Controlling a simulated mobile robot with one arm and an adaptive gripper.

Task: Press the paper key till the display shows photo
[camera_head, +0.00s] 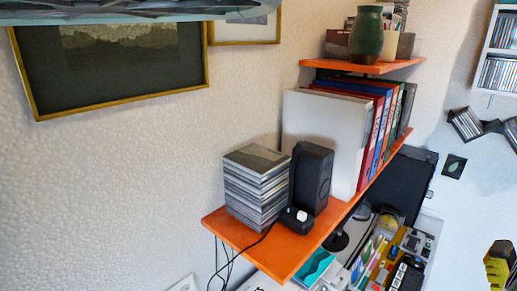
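I cannot make out a paper key or a display reading in the head view. A black boxy thing (406,180) stands behind the lower shelf at the right; I cannot tell what it is. A dark device with pale marks (405,275) lies among the clutter at the lower right, too small to read.
An orange shelf (240,236) holds stacked disc cases (255,188), a black speaker (311,177) and binders (378,125). A higher orange shelf (335,67) bears a green vase (367,35). A yellow-black object (497,265) shows at the right edge. Pale floor lies at right.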

